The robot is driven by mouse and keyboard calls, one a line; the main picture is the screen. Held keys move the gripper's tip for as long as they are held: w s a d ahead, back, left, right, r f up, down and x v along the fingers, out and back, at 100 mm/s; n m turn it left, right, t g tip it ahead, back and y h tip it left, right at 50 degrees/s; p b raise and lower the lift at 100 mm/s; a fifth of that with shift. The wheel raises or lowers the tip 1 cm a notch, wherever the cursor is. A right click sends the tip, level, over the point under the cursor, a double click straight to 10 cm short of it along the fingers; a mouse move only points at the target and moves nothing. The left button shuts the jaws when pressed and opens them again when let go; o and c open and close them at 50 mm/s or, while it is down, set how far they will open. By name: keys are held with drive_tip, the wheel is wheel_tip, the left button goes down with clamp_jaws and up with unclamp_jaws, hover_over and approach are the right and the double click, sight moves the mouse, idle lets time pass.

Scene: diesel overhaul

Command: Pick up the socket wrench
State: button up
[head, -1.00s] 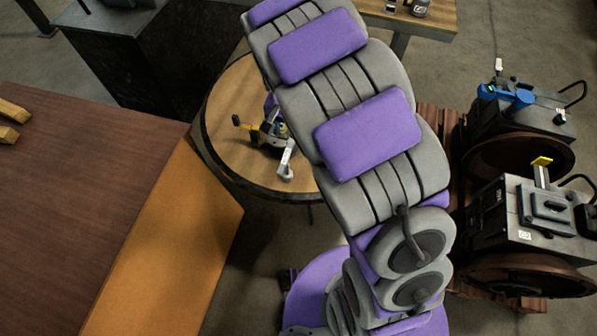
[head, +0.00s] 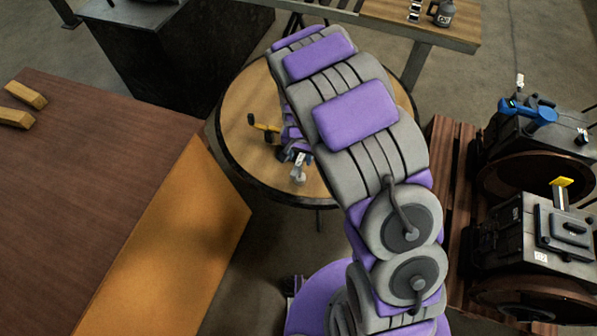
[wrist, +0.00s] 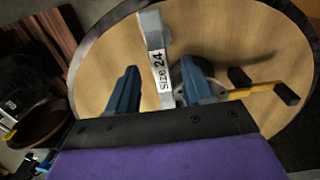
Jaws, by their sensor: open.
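A grey socket wrench (wrist: 157,50) with a white "Size 24" label lies on the round wooden table in the wrist view. Its grey end (head: 299,173) shows on the near part of the table in the head view. My gripper (wrist: 160,66) is open, its two blue fingers on either side of the wrench's labelled shaft. I cannot tell whether they touch it. The wrench's lower part is hidden behind the gripper body. In the head view my arm covers much of the gripper.
A yellow tool with black ends (wrist: 262,90) lies right of the wrench on the round table (wrist: 110,60). A round grey object is partly hidden behind the right finger. A brown-orange bench (head: 170,235) stands left, machines on pallets (head: 535,225) right.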

sight(300, 158)
drive_tip(key=f, duration=0.2)
drive_tip(key=f+b, duration=0.1)
drive_tip(key=f, duration=0.2)
drive_tip(key=shift+w+d+f, duration=0.1)
drive_tip(key=shift+w, duration=0.1)
drive_tip(key=shift+a, duration=0.2)
drive_tip(key=shift+c, duration=0.8)
drive_tip(key=shift+d, duration=0.1)
clamp_jaws()
